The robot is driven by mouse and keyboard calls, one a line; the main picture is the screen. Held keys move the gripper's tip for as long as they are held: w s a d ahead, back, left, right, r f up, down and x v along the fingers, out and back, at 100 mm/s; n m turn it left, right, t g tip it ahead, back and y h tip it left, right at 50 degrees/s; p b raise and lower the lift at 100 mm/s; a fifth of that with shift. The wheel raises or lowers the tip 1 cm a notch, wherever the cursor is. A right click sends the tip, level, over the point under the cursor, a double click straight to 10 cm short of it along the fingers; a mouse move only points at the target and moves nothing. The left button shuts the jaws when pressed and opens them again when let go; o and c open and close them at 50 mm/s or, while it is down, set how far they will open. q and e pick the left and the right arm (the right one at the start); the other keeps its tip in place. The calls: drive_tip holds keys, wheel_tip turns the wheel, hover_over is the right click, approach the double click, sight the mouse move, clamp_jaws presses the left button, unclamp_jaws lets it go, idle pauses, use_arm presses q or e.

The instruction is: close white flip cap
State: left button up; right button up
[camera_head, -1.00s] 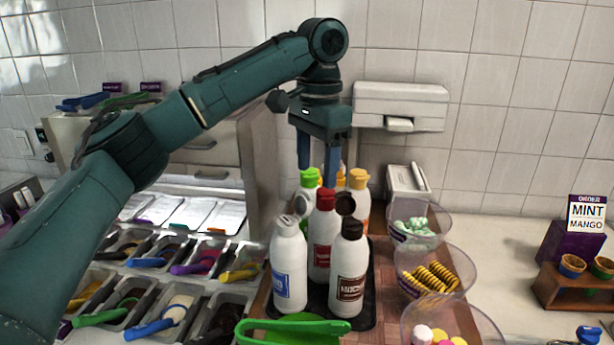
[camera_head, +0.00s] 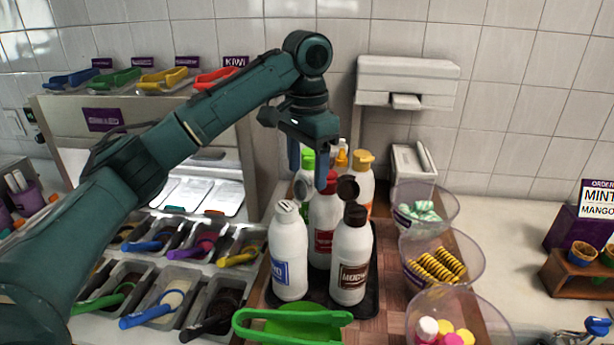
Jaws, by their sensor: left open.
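The bottle with the white cap (camera_head: 287,207) is a white bottle with a blue label (camera_head: 289,254), upright at the front left of the bottle group. I cannot tell clearly whether its flip lid is open. My left gripper (camera_head: 307,170) points down with its fingers apart and empty. It is above and behind the white cap, in front of the green-capped bottle (camera_head: 308,160) and close to the red-capped bottle (camera_head: 323,228). I cannot tell whether it touches either. My right gripper is not in view.
The brown-capped bottle (camera_head: 351,258) stands right of the white-capped one, and a yellow-capped bottle (camera_head: 362,160) is behind. Green tongs (camera_head: 292,318) lie in front. Clear bowls (camera_head: 470,255) stand right. Topping bins (camera_head: 165,302) with scoops are left.

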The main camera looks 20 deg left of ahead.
use_arm(q)
drive_tip(key=shift+f, duration=1.2)
drive_tip(key=shift+c, duration=0.4)
drive_tip(key=c, duration=0.9)
